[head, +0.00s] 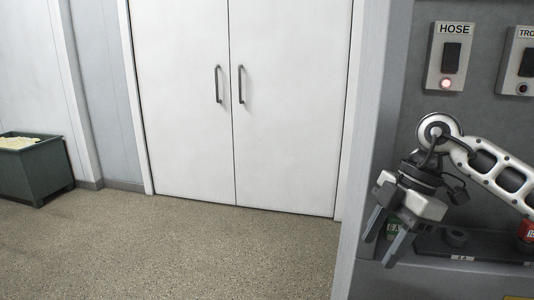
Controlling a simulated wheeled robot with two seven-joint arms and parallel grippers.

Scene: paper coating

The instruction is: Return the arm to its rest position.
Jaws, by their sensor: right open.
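My right arm comes in from the right edge of the head view. Its gripper (384,236) hangs tilted down and to the left, in front of the grey panel and its ledge. My left gripper is not in the head view.
A HOSE switch box (447,56) with a lit red button is above my right arm, with a second box (520,62) beside it. A ledge (465,262) below holds a dark round item. White double doors (235,100), clear speckled floor (180,245) and a green bin (35,172) are left.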

